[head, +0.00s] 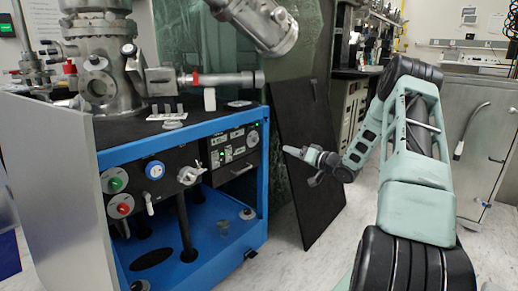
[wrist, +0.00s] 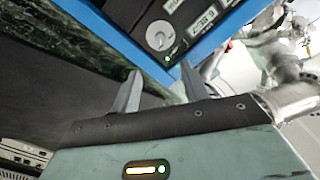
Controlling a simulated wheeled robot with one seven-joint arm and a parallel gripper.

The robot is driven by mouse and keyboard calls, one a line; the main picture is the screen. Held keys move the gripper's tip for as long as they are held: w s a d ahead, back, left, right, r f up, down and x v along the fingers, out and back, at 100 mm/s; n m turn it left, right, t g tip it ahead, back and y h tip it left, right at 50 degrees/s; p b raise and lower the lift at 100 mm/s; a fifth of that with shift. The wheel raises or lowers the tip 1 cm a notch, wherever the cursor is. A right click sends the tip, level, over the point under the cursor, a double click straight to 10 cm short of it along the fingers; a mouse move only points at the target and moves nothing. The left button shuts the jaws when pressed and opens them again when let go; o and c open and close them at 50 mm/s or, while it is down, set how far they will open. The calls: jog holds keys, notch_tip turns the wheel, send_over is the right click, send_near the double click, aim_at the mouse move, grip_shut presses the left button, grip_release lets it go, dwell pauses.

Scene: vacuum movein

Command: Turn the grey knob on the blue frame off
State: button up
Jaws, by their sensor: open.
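The grey knob (head: 252,138) is a round dial at the right end of the black control panel in the blue frame (head: 263,185). In the wrist view the knob (wrist: 160,35) shows large near the top, beside lit displays, with a green light just below it. A small mark shows on its face; I cannot tell its exact setting. My gripper (head: 298,166) is open and empty, to the right of the frame and apart from the knob. In the wrist view its two fingertips (wrist: 160,71) are spread, with the knob beyond the gap between them.
A dark board (head: 303,165) leans behind my gripper. A steel vacuum chamber (head: 100,85) stands on top. A grey panel (head: 55,190) is at left.

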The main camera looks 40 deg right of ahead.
aim_at(257, 141)
jog(key=w+b, duration=0.1)
jog(key=w, duration=0.4)
jog(key=w+a+b, duration=0.1)
jog(key=w+b, duration=0.1)
jog(key=w, duration=0.3)
jog(key=w+b, duration=0.1)
jog(key=w, duration=0.4)
jog(key=shift+w+a+f, duration=0.1)
jog(key=shift+w+a, duration=0.15)
jog(key=shift+a, duration=0.05)
jog(key=shift+w+b, duration=0.35)
jog(key=shift+w, duration=0.2)
grip_shut()
